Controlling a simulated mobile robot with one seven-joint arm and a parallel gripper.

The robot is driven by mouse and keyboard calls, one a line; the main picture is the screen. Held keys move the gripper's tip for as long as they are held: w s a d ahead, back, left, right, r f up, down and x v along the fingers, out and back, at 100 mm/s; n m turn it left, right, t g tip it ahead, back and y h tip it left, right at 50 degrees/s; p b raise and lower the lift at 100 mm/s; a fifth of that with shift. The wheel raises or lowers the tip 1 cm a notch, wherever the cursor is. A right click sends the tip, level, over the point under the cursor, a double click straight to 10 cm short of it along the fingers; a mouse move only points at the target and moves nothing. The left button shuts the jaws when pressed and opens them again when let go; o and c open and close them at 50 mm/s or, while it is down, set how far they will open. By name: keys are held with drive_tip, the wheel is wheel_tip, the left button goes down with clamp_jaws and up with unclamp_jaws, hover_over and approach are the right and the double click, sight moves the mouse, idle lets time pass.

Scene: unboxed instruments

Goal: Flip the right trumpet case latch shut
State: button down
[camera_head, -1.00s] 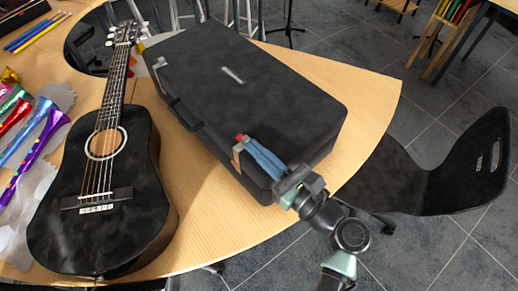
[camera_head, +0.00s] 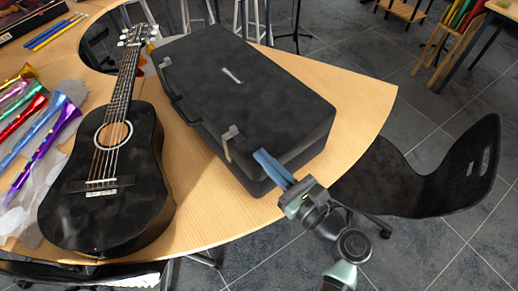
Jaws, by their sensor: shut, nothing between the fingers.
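The black trumpet case (camera_head: 262,88) lies closed on the wooden table. Its right latch (camera_head: 227,146) is a pale strip at the near end of the long front side; its upper part reaches the lid edge and its lower part hangs down along the side. I cannot tell whether it lies fully flat. The left latch (camera_head: 164,63) is a small pale piece at the far end of the same side. My gripper (camera_head: 262,156), with blue fingers, is shut and empty at the case's near end, to the right of the right latch and apart from it.
A black guitar (camera_head: 103,200) lies just left of the case. Colored horns (camera_head: 45,150) lie on crumpled paper at the far left. A black chair (camera_head: 425,175) stands right of the table (camera_head: 215,220). Bare table shows between the guitar and the table's front edge.

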drive_tip(key=v, duration=0.6)
drive_tip(key=shift+s+f, duration=0.15)
drive_tip(key=shift+s, duration=0.05)
drive_tip(key=shift+d, duration=0.1)
drive_tip(key=w+a+r+n+t+h+p, duration=0.15)
drive_tip(key=w+r+n, duration=0.35)
drive_tip(key=r, duration=0.5)
drive_tip(key=w+r+n+t+h+p, duration=0.1)
drive_tip(key=w+r+n+h, duration=0.2)
drive_tip(key=r+n, duration=0.5)
drive_tip(key=w+a+r+n+t+h+p, duration=0.1)
drive_tip(key=w+r+n+h, duration=0.3)
drive_tip(key=r, duration=0.7)
drive_tip(key=s+a+r+n+t+h+p, duration=0.1)
drive_tip(key=s+r+n+t, duration=0.2)
drive_tip(key=r, duration=0.7)
drive_tip(key=s+r+n+t+h+p, duration=0.1)
drive_tip(key=s+r+n+t, duration=0.2)
drive_tip(key=s+r, duration=0.3)
drive_tip(key=s+a+r+n+t+h, duration=0.1)
drive_tip(key=s+r+n+t, duration=0.3)
drive_tip(key=r, duration=1)
drive_tip(key=shift+s+a+n+p, duration=0.25)
drive_tip(key=shift+a+n+p, duration=0.05)
drive_tip(key=shift+n+p, duration=0.1)
drive_tip(key=shift+h, duration=0.25)
